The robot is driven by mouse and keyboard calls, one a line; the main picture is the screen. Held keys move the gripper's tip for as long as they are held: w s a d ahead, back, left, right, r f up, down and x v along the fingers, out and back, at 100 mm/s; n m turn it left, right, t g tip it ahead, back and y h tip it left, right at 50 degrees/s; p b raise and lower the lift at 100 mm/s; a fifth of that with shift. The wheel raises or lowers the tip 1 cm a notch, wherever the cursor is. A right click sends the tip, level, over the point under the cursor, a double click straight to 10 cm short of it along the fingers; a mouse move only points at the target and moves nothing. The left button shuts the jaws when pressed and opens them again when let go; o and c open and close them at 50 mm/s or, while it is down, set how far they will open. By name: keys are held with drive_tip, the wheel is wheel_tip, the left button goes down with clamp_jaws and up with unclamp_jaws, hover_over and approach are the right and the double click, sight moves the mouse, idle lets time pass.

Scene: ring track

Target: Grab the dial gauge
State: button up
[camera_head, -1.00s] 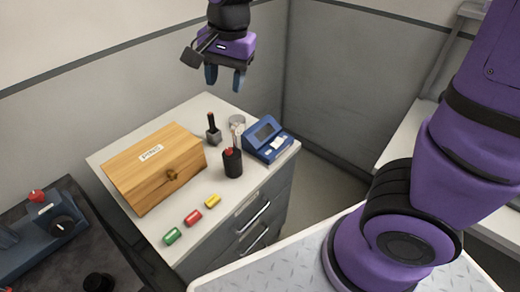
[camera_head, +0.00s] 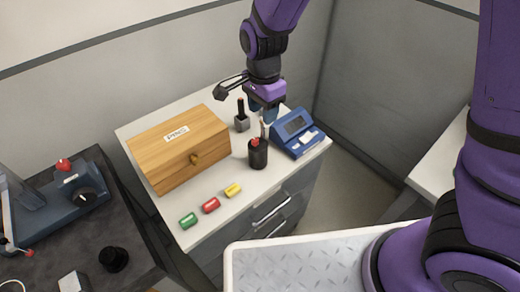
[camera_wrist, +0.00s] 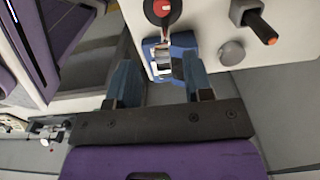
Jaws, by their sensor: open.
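A small round grey piece, which looks like the dial gauge (camera_wrist: 231,53), lies on the white cabinet top in the wrist view, right of my fingers. In the head view it is mostly hidden behind my gripper (camera_head: 263,112).
Close by stand a black cup with a red top (camera_head: 258,154), a blue device (camera_head: 297,133) and a black-handled tool on a grey block (camera_head: 241,121). A wooden box (camera_head: 180,148) fills the left. Green, red and yellow cylinders (camera_head: 211,205) lie in front.

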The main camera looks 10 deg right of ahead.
sight(262, 126)
drive_tip(key=shift+a+f, duration=0.15)
drive_tip(key=shift+f, duration=2.6)
clamp_jaws()
